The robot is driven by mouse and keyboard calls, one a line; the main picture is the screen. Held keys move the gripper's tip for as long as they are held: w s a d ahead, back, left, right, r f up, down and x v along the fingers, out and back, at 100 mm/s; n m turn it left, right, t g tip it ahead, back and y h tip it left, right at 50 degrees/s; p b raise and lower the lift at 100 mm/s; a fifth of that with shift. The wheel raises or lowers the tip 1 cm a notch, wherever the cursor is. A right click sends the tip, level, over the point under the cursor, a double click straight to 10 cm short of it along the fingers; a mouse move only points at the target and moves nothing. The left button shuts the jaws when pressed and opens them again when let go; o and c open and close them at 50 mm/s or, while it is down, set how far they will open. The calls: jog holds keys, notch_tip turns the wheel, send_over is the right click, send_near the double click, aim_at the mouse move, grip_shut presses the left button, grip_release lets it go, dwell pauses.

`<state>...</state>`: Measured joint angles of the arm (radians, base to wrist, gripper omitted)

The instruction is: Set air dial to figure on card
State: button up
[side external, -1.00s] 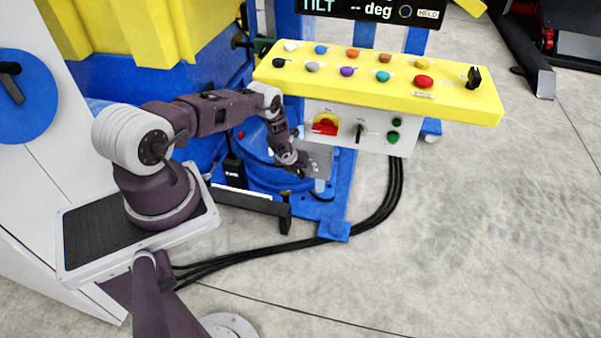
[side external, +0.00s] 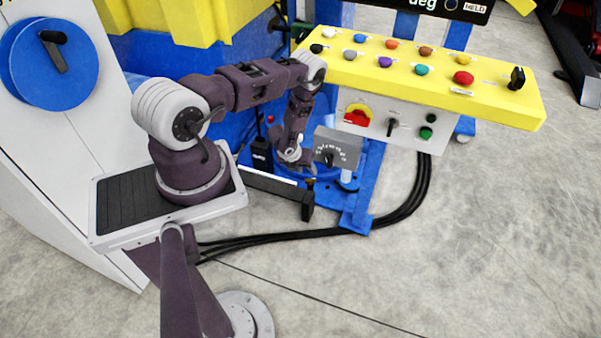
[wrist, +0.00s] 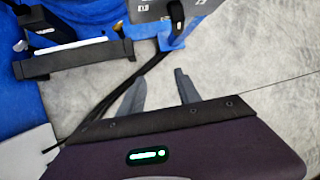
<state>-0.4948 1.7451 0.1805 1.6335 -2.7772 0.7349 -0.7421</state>
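The air dial (side external: 338,150) is a grey box with a pale scale and a black pointer knob, below and left of the yellow control desk. Its marks are too small to read in the side view. At the top of the wrist view, the dial's dark plate (wrist: 150,10) and black knob (wrist: 176,12) are partly cut off. My gripper (side external: 306,168) is just left of the dial in the side view, seemingly apart from it. In the wrist view my gripper (wrist: 160,76) has its two fingers spread, with nothing between them. I cannot make out a card bearing a figure.
The yellow desk (side external: 530,108) carries several coloured buttons above a white panel with a red switch (side external: 356,118). A dark bar (wrist: 75,60) lies left of the fingers in the wrist view. Black cables (side external: 400,208) cross the floor. Open floor is at right.

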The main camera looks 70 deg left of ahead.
jog(key=shift+s+d, duration=0.2)
jog(key=shift+s, duration=0.45)
jog(key=shift+s+d, duration=0.15)
jog(key=shift+s, duration=0.45)
notch_tip(320, 180, up, 4)
jog(key=m, duration=3.6)
send_over(326, 159)
jog(key=s, duration=0.3)
jog(key=shift+t, duration=0.3)
jog(key=x, duration=0.6)
jog(key=shift+w+d, duration=0.15)
jog(key=shift+d, duration=0.2)
grip_shut()
